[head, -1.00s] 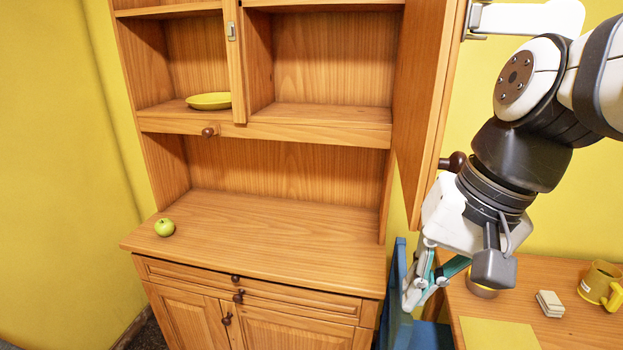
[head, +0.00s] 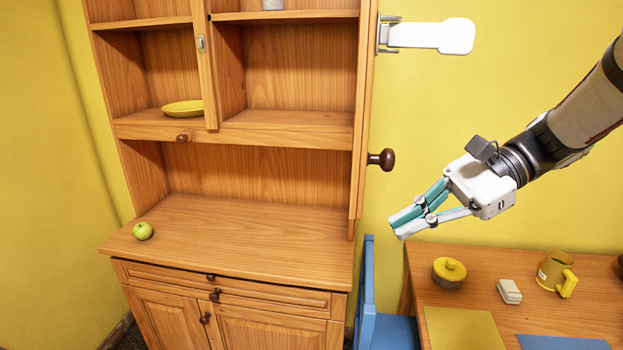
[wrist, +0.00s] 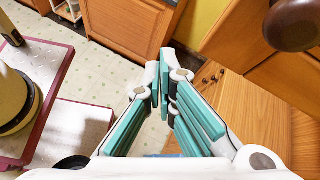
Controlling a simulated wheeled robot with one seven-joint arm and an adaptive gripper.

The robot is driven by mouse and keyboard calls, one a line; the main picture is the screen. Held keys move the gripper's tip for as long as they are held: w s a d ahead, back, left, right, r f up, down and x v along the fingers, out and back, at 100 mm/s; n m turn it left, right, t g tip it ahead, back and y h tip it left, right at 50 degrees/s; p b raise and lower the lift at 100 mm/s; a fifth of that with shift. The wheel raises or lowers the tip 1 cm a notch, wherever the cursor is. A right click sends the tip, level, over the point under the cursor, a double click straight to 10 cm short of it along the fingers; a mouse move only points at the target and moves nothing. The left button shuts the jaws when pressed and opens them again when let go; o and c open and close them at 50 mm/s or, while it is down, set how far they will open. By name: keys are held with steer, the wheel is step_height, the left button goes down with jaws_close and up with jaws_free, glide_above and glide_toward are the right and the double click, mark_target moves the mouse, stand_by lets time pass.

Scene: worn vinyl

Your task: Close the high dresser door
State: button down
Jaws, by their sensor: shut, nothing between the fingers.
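The high dresser door (head: 361,130) is wooden and stands open at the right of the upper cabinet, seen nearly edge-on in the head view. Its dark round knob (head: 381,159) points right. The right upper compartment (head: 300,65) is uncovered. My gripper (head: 394,229) is shut and empty, to the right of the door and below the knob, apart from both. In the wrist view the gripper fingertips (wrist: 160,58) are together with nothing between them, and a dark knob (wrist: 292,24) shows close by at upper right.
A white latch strap (head: 430,36) sticks out right from high on the door. A blue chair (head: 368,300) stands beside the dresser. A green apple (head: 143,231) sits on the dresser counter.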

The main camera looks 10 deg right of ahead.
steer(key=w+d+r+m+t+y, duration=0.1)
steer(key=w+d+m+t+y, duration=0.15)
steer(key=d, duration=0.35)
steer(key=w+d+r+m+t+y, duration=0.1)
steer(key=w+d+m+t+y, duration=0.1)
steer(key=w+d+m+y, duration=0.3)
steer(key=w+a+n+h+p, duration=0.1)
steer(key=a+h+p, duration=0.1)
steer(key=a, duration=1)
steer(key=shift+w+p, duration=0.3)
steer(key=shift+p, duration=0.55)
steer(key=shift+r, duration=0.1)
steer(key=shift+a, duration=0.1)
